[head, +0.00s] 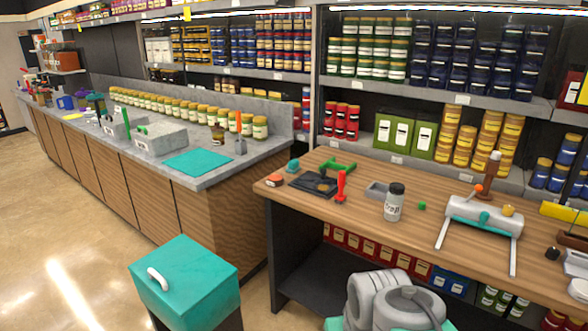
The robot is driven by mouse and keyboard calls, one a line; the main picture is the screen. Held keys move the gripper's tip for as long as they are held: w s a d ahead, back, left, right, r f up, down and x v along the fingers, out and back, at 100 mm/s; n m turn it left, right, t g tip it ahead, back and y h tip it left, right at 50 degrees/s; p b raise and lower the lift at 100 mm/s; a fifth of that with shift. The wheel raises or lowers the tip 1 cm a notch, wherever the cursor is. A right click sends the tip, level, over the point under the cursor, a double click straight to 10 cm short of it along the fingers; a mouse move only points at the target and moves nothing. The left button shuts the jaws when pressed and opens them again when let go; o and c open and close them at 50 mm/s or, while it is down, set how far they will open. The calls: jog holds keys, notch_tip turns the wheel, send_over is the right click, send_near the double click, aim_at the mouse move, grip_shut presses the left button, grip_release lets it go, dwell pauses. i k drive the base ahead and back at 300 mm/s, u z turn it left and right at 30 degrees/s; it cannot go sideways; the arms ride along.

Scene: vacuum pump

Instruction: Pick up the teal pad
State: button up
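The teal pad (198,162) is a thin flat sheet lying on the grey top of the long counter, near its right-hand end. Its whole upper face shows and nothing lies on it. My gripper is not in view, so I cannot tell whether it is open or shut. Rounded grey parts that look like my own arm show at the bottom, right of centre, well away from the pad.
A teal-topped bin (184,277) stands before the counter. A wooden workbench (335,222) with tools is at right. Floor at left is clear.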

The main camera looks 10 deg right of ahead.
aim_at(293, 167)
jog(key=k, duration=0.6)
jog(key=z, duration=0.15)
jog(key=i, duration=1.9)
jog(key=u, duration=1.35)
jog(key=i, duration=0.75)
jog(key=u, duration=0.7)
